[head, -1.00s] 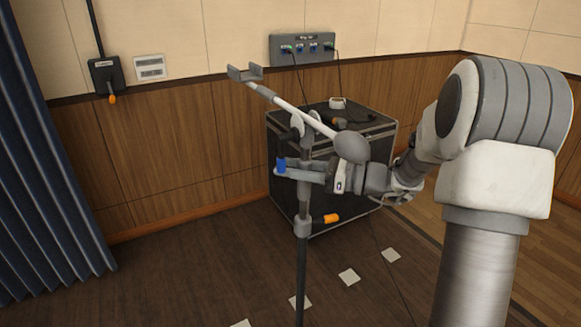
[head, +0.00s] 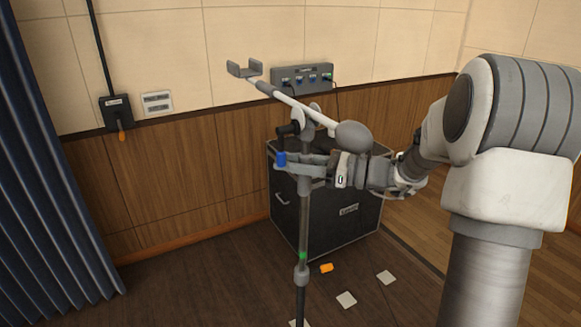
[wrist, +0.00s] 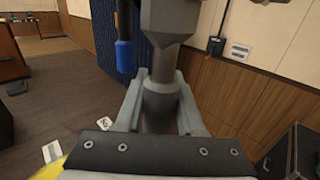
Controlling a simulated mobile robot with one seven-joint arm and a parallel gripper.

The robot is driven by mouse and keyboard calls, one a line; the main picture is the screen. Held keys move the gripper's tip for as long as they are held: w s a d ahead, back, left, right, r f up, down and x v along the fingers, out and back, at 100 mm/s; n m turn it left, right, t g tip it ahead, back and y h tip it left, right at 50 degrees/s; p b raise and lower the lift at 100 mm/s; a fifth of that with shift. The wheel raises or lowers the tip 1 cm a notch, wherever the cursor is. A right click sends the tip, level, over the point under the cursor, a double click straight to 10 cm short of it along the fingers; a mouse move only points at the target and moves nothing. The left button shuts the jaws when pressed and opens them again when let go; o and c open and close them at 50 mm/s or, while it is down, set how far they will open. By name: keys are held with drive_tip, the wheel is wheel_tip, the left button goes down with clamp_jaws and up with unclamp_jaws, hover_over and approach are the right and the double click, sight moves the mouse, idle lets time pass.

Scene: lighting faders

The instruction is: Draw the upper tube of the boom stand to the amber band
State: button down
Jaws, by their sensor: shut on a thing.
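The boom stand's grey upper tube (head: 304,212) stands upright above the collar (head: 301,275) on the dark lower tube (head: 300,306). A green band (head: 302,256) shows on the upper tube just above the collar; I see no amber band. An orange knob (head: 327,268) is at the collar's right. My gripper (head: 300,165) is shut around the top of the upper tube, below the boom joint. The wrist view shows the grey part of the tube (wrist: 160,95) between both fingers. The blue-tipped lever (head: 281,158) hangs just left of my gripper.
The white boom (head: 300,108) slopes above my gripper, with a cradle (head: 244,68) at its upper left and a grey counterweight (head: 353,136) at its right. A black case (head: 335,220) stands behind. Pale floor markers (head: 346,300) lie at the right. Blue curtain (head: 50,180) hangs left.

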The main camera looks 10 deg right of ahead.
wheel_tip(320, 180, up, 11)
drive_tip(key=p, duration=0.6)
drive_tip(key=shift+f, duration=0.2)
drive_tip(key=c, duration=0.5)
unclamp_jaws()
drive_tip(key=shift+f, duration=0.1)
drive_tip(key=shift+c, duration=0.2)
drive_tip(key=shift+f, duration=0.1)
drive_tip(key=b+v, duration=0.1)
drive_tip(key=v, duration=1.6)
drive_tip(key=shift+d, duration=0.2)
